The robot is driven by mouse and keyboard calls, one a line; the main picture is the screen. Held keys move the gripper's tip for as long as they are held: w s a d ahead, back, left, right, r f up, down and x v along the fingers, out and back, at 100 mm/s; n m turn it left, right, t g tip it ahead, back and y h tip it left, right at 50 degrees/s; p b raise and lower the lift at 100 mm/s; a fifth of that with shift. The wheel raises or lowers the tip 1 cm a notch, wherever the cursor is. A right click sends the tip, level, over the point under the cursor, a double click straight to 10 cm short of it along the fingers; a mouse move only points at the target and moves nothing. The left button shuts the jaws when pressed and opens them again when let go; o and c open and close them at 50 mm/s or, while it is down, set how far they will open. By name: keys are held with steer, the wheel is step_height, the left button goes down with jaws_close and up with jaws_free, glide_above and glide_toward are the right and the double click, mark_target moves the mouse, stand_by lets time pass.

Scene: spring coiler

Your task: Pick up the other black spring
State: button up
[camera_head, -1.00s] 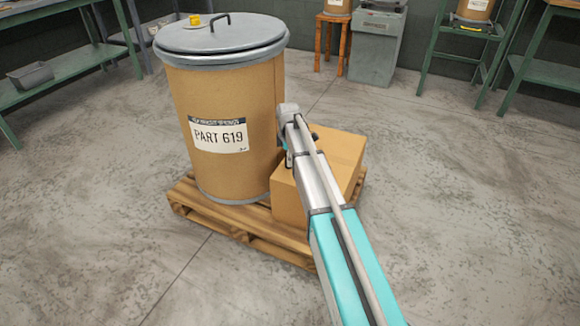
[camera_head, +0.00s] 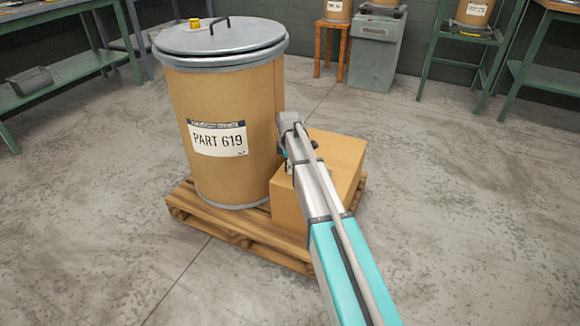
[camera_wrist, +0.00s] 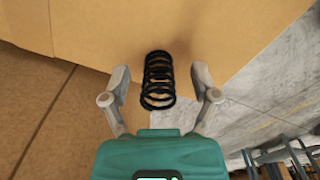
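A black coil spring (camera_wrist: 159,82) shows in the wrist view, at the brown cardboard box (camera_wrist: 205,28). My gripper (camera_wrist: 160,74) is open, with one finger to either side of the spring. Gaps show between the spring and both fingers. The spring's near end lies toward my teal gripper body. In the head view the box (camera_head: 338,160) stands on a wooden pallet.
A large drum (camera_head: 230,120) labelled PART 619 shares the pallet (camera_head: 235,229) with the box. A yellow item (camera_head: 194,22) sits on its grey lid. Green shelves (camera_head: 60,68) stand at left. Open concrete floor (camera_head: 450,200) lies to the right.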

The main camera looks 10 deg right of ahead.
jaws_close()
steer(key=shift+r, duration=0.2)
step_height(320, 180, up, 2)
steer(key=shift+r+p, duration=0.1)
steer(key=shift+p, duration=1.15)
steer(key=s+a+r+p, duration=0.2)
steer(key=s+r+p, duration=0.8)
steer(key=s, duration=0.4)
steer(key=shift+r, duration=0.2)
steer(key=shift+r+p, duration=0.1)
steer(key=shift+p, duration=0.3)
